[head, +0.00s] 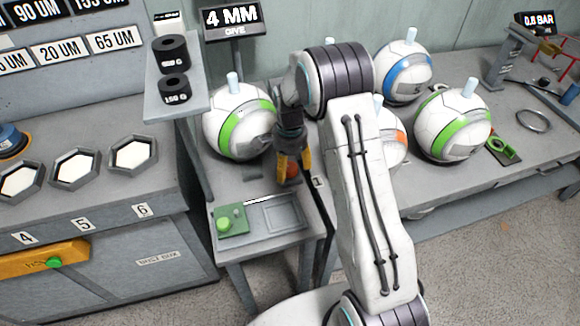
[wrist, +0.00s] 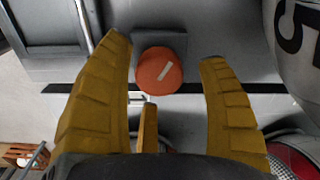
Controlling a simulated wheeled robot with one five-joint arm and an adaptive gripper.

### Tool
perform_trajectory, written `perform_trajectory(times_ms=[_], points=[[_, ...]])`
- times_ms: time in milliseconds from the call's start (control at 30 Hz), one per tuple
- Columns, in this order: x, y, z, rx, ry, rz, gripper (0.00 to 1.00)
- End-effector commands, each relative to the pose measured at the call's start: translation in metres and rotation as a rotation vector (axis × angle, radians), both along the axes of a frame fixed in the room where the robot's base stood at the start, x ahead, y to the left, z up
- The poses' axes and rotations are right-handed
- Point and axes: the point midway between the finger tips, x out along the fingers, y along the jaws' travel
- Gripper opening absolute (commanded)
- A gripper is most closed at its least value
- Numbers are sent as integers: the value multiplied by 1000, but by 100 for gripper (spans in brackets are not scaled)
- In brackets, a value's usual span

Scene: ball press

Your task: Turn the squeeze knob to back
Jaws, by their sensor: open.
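The squeeze knob is a round orange-red knob (wrist: 160,71) with a white line mark, on a grey mount in the wrist view. Its mark runs slantwise, from lower left to upper right. In the head view only a bit of the knob (head: 292,171) shows between the yellow fingers. My gripper (head: 288,178) points down at the knob in the head view. In the wrist view my gripper (wrist: 166,54) is open, one finger on each side of the knob, with gaps showing. I cannot tell how far above it the fingertips are.
A ball with a green band (head: 236,121) stands just left of my gripper. A "4 MM GIVE" display (head: 231,20) is behind it. A green button pad (head: 231,221) is on the bench in front. Other balls (head: 453,125) stand on the table at right.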

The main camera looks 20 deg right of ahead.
Motion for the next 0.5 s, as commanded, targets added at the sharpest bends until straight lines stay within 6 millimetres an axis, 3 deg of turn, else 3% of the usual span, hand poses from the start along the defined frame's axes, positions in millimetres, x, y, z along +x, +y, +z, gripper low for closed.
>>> perform_trajectory(times_ms=[467,500], points=[[0,0,-7,0,1,1,68],[0,0,-7,0,1,1,64]])
